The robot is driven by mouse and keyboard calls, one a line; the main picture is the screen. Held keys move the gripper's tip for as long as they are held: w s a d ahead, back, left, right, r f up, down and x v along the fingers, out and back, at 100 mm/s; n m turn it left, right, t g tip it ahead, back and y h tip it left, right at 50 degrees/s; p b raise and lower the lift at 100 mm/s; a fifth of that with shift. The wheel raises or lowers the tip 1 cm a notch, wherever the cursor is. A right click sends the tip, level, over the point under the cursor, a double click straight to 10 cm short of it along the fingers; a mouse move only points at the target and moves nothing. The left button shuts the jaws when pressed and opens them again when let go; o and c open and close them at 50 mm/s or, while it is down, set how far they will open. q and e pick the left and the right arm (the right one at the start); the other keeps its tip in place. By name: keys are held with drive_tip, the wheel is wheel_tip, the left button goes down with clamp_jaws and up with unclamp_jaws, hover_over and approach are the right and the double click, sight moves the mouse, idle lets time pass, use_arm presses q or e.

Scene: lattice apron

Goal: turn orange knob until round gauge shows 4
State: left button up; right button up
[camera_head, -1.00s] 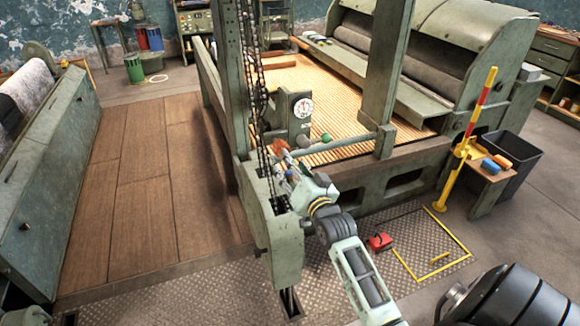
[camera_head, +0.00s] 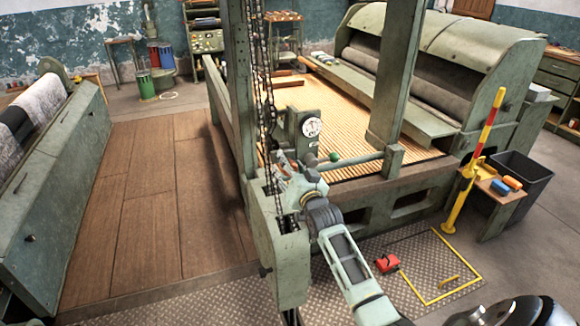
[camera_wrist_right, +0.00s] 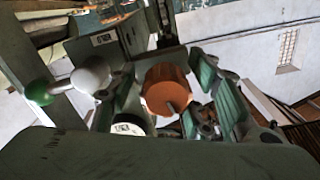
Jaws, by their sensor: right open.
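The orange knob (camera_wrist_right: 166,88) is a short faceted cylinder with a dark slot or pin on its face, seen in the right wrist view. My right gripper (camera_wrist_right: 163,78) is open, with one finger on each side of the knob; I cannot tell whether they touch it. In the head view my right gripper (camera_head: 286,168) is at the machine's post and hides the knob. The round gauge (camera_head: 313,127) is a white dial on a green housing just above; its reading is too small to tell. My left gripper is not in view.
A lever with a green ball (camera_head: 335,157) is close by the gripper; the ball (camera_wrist_right: 38,92) and a pale ball (camera_wrist_right: 92,75) show left of the knob. A chain (camera_head: 266,90) hangs beside the post. A red pedal (camera_head: 387,263) is on the floor plate.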

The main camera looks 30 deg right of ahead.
drive_tip(key=c, duration=1.1)
drive_tip(key=shift+f+m, duration=0.15)
drive_tip(key=shift+m, duration=1.15)
drive_tip(key=o, duration=1.1)
